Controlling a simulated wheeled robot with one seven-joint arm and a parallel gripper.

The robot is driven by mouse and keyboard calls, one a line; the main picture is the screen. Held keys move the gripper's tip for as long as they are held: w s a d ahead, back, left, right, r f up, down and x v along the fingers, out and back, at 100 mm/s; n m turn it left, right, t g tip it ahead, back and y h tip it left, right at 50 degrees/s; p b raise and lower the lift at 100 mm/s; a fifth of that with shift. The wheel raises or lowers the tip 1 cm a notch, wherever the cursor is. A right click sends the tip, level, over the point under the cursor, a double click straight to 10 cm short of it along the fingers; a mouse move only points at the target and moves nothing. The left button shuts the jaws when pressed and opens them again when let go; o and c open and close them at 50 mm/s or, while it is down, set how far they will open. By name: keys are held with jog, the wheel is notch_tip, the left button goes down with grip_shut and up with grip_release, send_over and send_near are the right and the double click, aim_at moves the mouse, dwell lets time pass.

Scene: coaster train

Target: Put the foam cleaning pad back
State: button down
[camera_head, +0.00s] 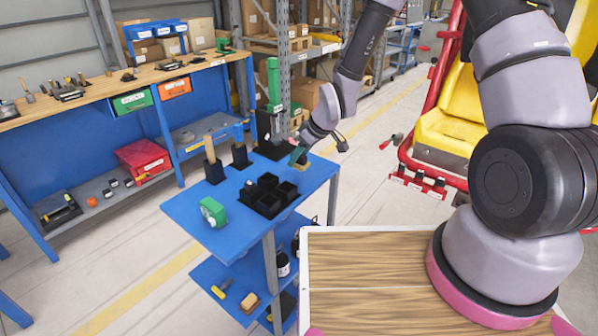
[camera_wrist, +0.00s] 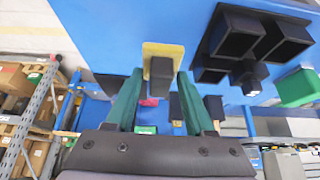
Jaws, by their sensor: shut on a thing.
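The foam cleaning pad (camera_wrist: 163,52) shows in the wrist view as a yellow slab with a dark grey block on it. My gripper (camera_wrist: 160,82) has its green fingers shut on the grey block, with the yellow part beyond the fingertips. A black flat holder (camera_head: 274,150) lies just left of the fingertips. Whether the pad touches the trolley cannot be told.
A black organizer (camera_head: 268,195) with several square cups stands mid-trolley; it also shows in the wrist view (camera_wrist: 238,35). A green tape-like tool (camera_head: 213,212), a wooden-handled tool (camera_head: 209,150) and a tall green bottle (camera_head: 273,82) stand around it. The trolley's front corner is bare.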

aim_at(299, 179)
notch_tip(299, 179, down, 5)
jog(key=shift+r, duration=0.1)
dwell(0.3)
jog(key=shift+c, duration=1.3)
grip_release()
